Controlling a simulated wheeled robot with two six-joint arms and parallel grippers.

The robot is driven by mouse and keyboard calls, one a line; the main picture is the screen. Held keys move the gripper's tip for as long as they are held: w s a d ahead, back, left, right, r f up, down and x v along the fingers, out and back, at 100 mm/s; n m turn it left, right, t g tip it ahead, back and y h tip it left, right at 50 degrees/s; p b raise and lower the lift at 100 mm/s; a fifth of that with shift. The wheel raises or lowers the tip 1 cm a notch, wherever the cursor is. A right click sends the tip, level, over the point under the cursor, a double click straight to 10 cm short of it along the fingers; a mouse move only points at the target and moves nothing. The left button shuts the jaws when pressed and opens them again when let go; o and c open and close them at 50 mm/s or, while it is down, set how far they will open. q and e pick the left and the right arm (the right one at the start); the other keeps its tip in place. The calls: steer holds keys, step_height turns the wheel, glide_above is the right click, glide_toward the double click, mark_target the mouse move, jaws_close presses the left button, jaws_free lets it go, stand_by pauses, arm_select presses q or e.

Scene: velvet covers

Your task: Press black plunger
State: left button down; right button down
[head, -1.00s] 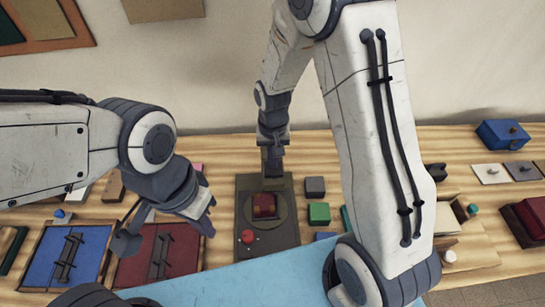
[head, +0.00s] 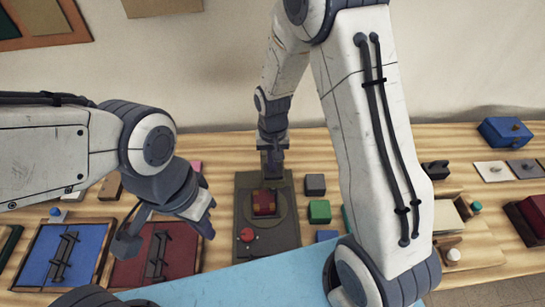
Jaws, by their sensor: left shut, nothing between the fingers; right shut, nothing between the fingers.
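A dark olive base plate (head: 285,235) lies on the table in the middle of the head view. It has a round plate with a dark red block (head: 264,203) on it and a red ball knob (head: 247,234) near its front. My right gripper (head: 271,172) is shut and points down over the back of this base, just behind the red block. I cannot make out a black plunger for certain; the gripper hides part of the base's back. My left gripper (head: 207,218) is shut and empty, left of the base and above the dark red panel (head: 182,251).
A blue panel (head: 45,245) lies at the left. A blue box (head: 505,132) stands at the back right. My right forearm covers part of the table.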

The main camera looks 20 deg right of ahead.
steer(key=shift+s+f, duration=0.2)
steer(key=shift+f, duration=0.2)
step_height(320, 180, up, 6)
steer(key=p, duration=0.5)
steer(key=shift+w+f, duration=0.1)
steer(key=shift+w, duration=0.05)
steer(key=shift+w+r+b, duration=0.1)
steer(key=shift+r+b, duration=0.2)
steer(key=shift+b, duration=0.7)
step_height(320, 180, up, 8)
steer(key=b, duration=0.1)
steer(key=shift+r+b, duration=0.2)
steer(key=shift+b, duration=0.15)
